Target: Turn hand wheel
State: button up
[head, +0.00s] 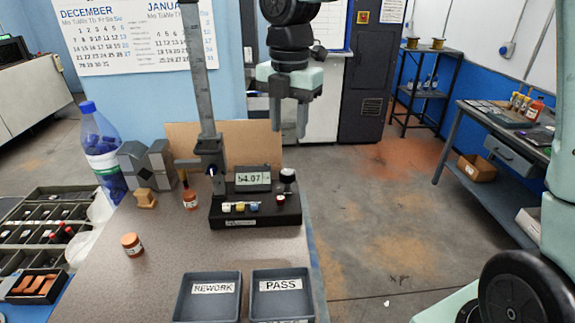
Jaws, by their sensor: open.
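A height gauge stands on the bench, with a black base (255,210), a lit display (253,179) reading about 54.07 and coloured buttons. Its grey column (197,75) rises at the back left, with a slider low on it. A small dark-topped round knob (287,175) sits at the base's right end; it looks like the hand wheel, but I cannot be sure. My gripper (288,128) points down with its fingers apart and empty. In the picture it is above the knob, not touching it; the depth between them is unclear.
Two grey trays, REWORK (192,285) and PASS (300,273), lie at the bench front. A blue bottle (99,150), grey blocks (150,163) and an orange jar (132,245) stand left. A cardboard panel (250,135) stands behind. Floor (375,220) right of the bench is clear.

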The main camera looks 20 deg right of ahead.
aim_at(287, 172)
notch_tip(287, 172, down, 11)
jog(key=shift+w+r+p, duration=0.1)
jog(key=shift+p, duration=0.35)
jog(key=c, duration=0.7)
